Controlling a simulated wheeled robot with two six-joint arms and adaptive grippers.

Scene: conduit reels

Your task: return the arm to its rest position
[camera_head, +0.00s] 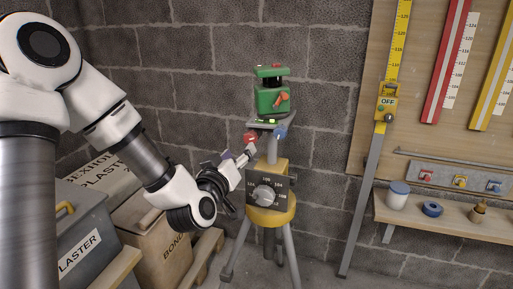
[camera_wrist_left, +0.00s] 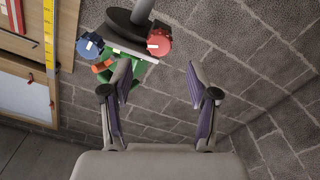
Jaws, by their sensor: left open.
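My left gripper (camera_head: 238,163) reaches in from the left and stands just left of the tripod's neck, close to the red knob (camera_head: 250,137). In the left wrist view the gripper (camera_wrist_left: 160,88) has its two purple-padded fingers spread, with only block wall between them. The red knob (camera_wrist_left: 158,42) and the blue knob (camera_wrist_left: 90,45) show beyond the fingertips, apart from them. The green levelling instrument (camera_head: 271,98) sits upright on top of the tripod (camera_head: 269,214); it is partly hidden behind the left finger in the wrist view. My right gripper is out of view.
A grey bin (camera_head: 82,240) and a brown sack or box (camera_head: 160,243) stand below my left arm. A measuring staff (camera_head: 364,195) with a yellow receiver (camera_head: 387,102) leans at the right. A wooden shelf (camera_head: 450,226) holds small items. The block wall is close behind.

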